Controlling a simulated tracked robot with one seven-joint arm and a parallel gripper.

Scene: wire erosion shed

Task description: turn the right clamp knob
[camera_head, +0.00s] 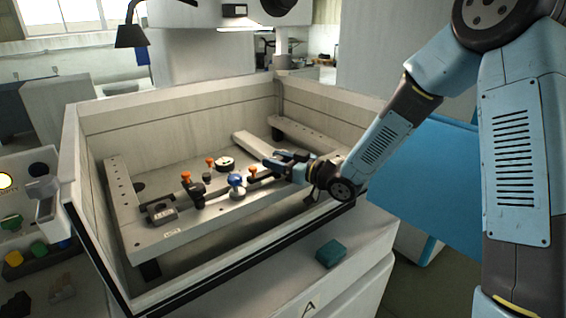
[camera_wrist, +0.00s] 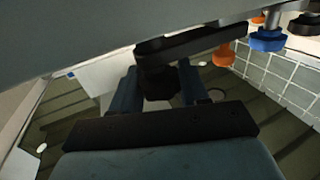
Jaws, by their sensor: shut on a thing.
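My gripper (camera_head: 279,162) reaches into the open tank from the right, over the right end of the clamp row. In the wrist view, my gripper (camera_wrist: 158,78) has its two blue fingers on either side of a dark knob (camera_wrist: 159,86), the right clamp knob, under a black clamp bar (camera_wrist: 200,41). It is shut on this knob. In the head view the gripper mostly hides the knob. A blue knob (camera_head: 237,180) stands left of the gripper, and a black knob (camera_head: 196,190) stands farther left. The wrist view also shows the blue knob (camera_wrist: 267,41).
Several orange knobs (camera_head: 253,172) stand close to the gripper and along the row. A round black-and-white part (camera_head: 225,163) lies behind. Tank walls (camera_head: 180,112) surround the fixture. A teal block (camera_head: 331,253) lies on the front ledge. A control panel (camera_head: 25,215) is at the left.

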